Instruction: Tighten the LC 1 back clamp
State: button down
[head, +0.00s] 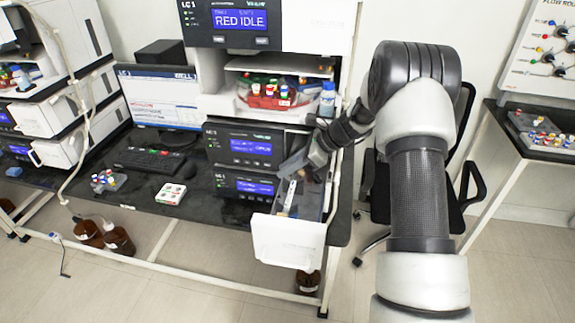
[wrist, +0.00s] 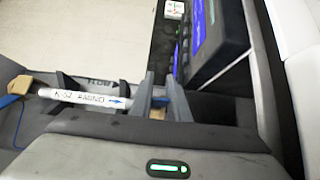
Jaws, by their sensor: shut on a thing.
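The LC 1 stack (head: 245,150) has its bottom drawer (head: 287,243) pulled out. A white column (head: 290,193) with printed text and a blue arrow lies inside; it also shows in the wrist view (wrist: 85,97). My gripper (head: 291,168) reaches into the back part of the drawer from the right. In the wrist view my gripper (wrist: 160,98) has its grey fingers close together around a small tan piece (wrist: 157,114) by the column's arrow end, at the back clamp. The fingers hide most of this clamp. A tan and blue fitting (wrist: 17,88) sits at the column's other end.
The stack's display modules stand close behind the fingers, and the drawer walls are close around them. A chair stands behind my arm.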

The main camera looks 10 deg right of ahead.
jog(key=c, duration=1.7)
grip_release()
